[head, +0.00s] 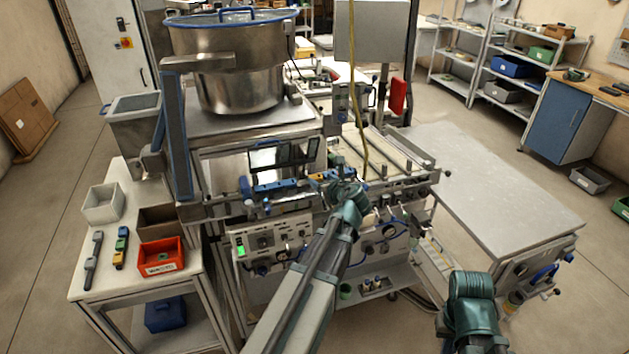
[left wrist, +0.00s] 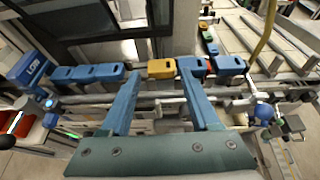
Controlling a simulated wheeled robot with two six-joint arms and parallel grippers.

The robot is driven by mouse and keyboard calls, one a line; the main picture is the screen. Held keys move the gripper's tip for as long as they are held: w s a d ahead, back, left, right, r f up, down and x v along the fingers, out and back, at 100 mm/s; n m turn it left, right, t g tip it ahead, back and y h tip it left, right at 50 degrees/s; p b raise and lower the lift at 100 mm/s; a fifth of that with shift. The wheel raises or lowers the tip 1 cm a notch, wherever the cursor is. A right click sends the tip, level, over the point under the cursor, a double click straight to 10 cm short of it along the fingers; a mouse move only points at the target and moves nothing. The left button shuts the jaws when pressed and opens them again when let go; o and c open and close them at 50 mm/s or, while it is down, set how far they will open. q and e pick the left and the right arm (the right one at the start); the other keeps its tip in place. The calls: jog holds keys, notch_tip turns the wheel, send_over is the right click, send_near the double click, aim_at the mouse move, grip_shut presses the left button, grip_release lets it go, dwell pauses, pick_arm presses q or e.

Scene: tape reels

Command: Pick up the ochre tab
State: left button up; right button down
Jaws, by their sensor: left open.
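The ochre tab (left wrist: 161,68) sits in a row on a rail along the machine's front, with blue tabs on both sides. It also shows small in the head view (head: 317,177), just left of my left gripper. My left gripper (left wrist: 160,76) is open, its two blue-grey fingers apart. In the left wrist view the fingertips lie on either side of the ochre tab's near edge; I cannot tell whether they touch it. A teal part of my right arm shows at the lower right of the head view, with its gripper out of sight.
Blue tabs (left wrist: 88,74) lie left of the ochre one, and another blue tab (left wrist: 230,65) lies right. Several coloured tabs run away behind. A yellow hose (left wrist: 266,30) hangs at right. A steel bowl (head: 240,90) stands behind. A side table holds a red bin (head: 160,268).

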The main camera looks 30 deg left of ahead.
aim_at(315, 177)
pick_arm(q)
jog(key=b+x, duration=0.1)
jog(key=x, duration=0.2)
jog(key=shift+w+a+f+b, duration=0.1)
jog(key=shift+w+f+b, duration=0.15)
jog(key=shift+f+b, duration=0.15)
jog(key=shift+a+r, duration=0.1)
jog(key=shift+a, duration=0.1)
jog(key=shift+w+a, duration=0.15)
jog(key=shift+a, duration=0.05)
jog(key=shift+f, duration=0.2)
jog(key=c, duration=1)
